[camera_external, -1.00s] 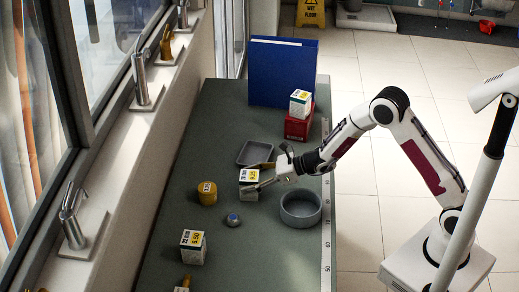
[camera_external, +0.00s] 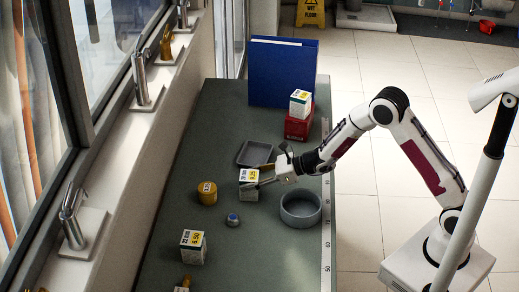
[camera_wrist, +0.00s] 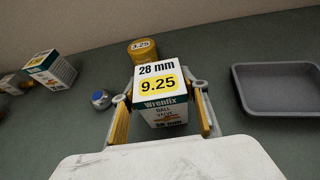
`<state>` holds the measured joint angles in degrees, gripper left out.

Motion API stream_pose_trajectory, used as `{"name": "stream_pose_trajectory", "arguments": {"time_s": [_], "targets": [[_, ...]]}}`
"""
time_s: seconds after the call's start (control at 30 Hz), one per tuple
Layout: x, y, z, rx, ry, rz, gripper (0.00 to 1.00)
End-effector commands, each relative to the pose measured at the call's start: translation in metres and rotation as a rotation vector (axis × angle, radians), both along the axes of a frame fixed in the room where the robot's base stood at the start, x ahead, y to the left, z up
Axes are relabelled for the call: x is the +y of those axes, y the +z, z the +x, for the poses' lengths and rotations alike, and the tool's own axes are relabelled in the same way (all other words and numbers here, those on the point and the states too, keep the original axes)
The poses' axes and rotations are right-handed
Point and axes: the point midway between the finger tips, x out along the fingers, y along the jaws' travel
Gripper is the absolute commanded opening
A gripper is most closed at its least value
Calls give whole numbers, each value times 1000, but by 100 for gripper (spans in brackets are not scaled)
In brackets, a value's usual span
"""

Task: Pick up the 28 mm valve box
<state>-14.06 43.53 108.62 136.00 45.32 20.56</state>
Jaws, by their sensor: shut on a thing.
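The 28 mm valve box (camera_wrist: 160,88) is white with a dark green band, and its top reads 28 mm and 9.25. It stands upright on the green counter in the external view (camera_external: 249,184). My gripper (camera_wrist: 164,108) is around the box, one finger on each side, and is shut on it. In the external view my gripper (camera_external: 262,177) reaches in from the right.
A grey tray (camera_external: 256,153) lies behind the box, and a round grey bowl (camera_external: 301,208) is to its right. A yellow tin (camera_external: 207,193), a small grey-blue knob (camera_external: 233,219) and a 22 mm box (camera_external: 192,246) stand left and front. A white box tops a red one (camera_external: 298,127).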

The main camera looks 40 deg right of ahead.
Motion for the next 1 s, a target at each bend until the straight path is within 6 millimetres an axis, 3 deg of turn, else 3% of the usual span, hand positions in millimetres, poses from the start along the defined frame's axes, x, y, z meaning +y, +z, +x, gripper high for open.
{"name": "stream_pose_trajectory", "arguments": {"time_s": [0.37, 1.0], "targets": [[1, 17, 1, -5, 1, 2, 8], [0, 92, 1, -4, 0, 3, 8]]}}
